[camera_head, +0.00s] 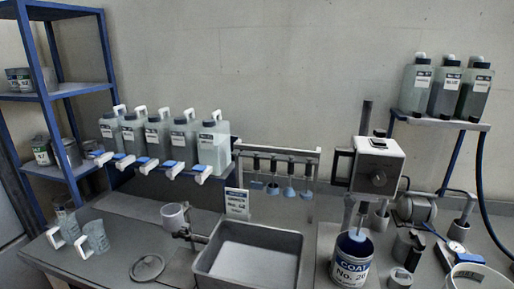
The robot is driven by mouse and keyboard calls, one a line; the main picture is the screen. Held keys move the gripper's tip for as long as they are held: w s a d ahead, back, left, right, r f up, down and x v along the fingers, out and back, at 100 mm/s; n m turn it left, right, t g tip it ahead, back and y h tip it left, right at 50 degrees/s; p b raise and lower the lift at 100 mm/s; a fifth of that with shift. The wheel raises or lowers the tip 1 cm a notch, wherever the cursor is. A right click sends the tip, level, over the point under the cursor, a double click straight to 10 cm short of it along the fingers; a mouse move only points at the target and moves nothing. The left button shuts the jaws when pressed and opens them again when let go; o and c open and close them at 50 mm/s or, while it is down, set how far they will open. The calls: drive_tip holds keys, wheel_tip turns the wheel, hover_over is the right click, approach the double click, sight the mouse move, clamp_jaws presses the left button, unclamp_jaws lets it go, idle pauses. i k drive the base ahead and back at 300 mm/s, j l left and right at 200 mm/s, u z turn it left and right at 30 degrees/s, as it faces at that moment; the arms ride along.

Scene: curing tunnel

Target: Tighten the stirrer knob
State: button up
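The stirrer (375,157) is a white box-shaped head on an upright post, right of centre in the head view. A round dark knob (378,178) sits on its front face. Whether the knob is loose or tight cannot be seen. A dark handle shows at the head's left side. A shaft reaches down from the head into an open can (350,272) labelled "COAT No. 20". My gripper is not in view.
A grey sink-like tray (207,264) stands left of the can. Several hanging stirrer tools (272,188) are behind it. Metal pots (400,278), a motor-like unit (416,208) and a white tub (478,277) crowd the right side. Several bottles (214,149) stand on a rack at left.

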sight(378, 133)
drive_tip(key=i+l, duration=0.1)
drive_tip(key=i, duration=0.35)
drive_tip(key=i+l, duration=0.1)
drive_tip(key=i, duration=0.3)
drive_tip(key=k+l+z, duration=0.1)
drive_tip(key=z, duration=0.15)
drive_tip(key=l, duration=0.1)
